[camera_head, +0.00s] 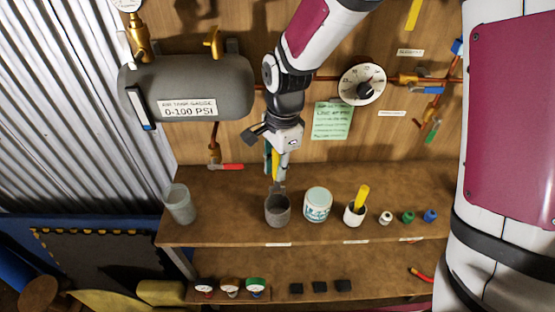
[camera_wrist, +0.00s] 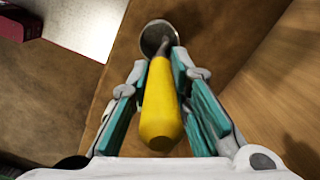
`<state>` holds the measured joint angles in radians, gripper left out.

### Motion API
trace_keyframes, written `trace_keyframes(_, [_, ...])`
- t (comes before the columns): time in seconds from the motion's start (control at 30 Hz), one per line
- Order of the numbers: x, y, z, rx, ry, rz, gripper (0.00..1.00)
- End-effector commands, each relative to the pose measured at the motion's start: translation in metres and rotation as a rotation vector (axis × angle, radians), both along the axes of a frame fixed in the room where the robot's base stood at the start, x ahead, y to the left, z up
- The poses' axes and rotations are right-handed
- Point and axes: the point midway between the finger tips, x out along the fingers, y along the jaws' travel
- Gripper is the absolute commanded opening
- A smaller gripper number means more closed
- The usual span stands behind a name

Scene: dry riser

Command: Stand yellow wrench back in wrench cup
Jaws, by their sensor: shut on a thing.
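The yellow wrench (camera_head: 275,164) is upright in my gripper (camera_head: 277,172), with its grey end pointing down. In the wrist view my gripper (camera_wrist: 160,72) is shut around the wrench, and its yellow handle (camera_wrist: 160,110) lies between the teal-padded fingers. A dark grey cup (camera_head: 277,214), which looks like the wrench cup, stands on the shelf directly below. The grey end is at the cup's rim; I cannot tell whether it is inside. In the wrist view the cup's rim (camera_wrist: 146,38) shows past the fingertips, partly hidden by the wrench.
A pale empty-looking cup (camera_head: 180,206) stands left on the shelf (camera_head: 228,232). A labelled jar (camera_head: 317,206) and a white cup with a yellow-handled item (camera_head: 355,213) stand close on the right. A grey tank (camera_head: 190,85) and pipes are on the wall behind.

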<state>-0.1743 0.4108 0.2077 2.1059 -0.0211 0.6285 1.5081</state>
Motion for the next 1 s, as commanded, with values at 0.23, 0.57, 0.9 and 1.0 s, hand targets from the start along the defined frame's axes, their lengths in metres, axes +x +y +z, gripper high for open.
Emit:
trace_keyframes(0.23, [0.001,0.000,-0.019,0.000,0.000,0.001,0.00])
trace_keyframes(0.57, [0.001,0.000,-0.043,0.000,0.001,0.001,0.00])
trace_keyframes(0.9, [0.001,0.000,-0.068,0.000,0.001,0.000,0.00])
trace_keyframes(1.0, [0.001,0.000,-0.075,0.000,0.000,0.000,0.00])
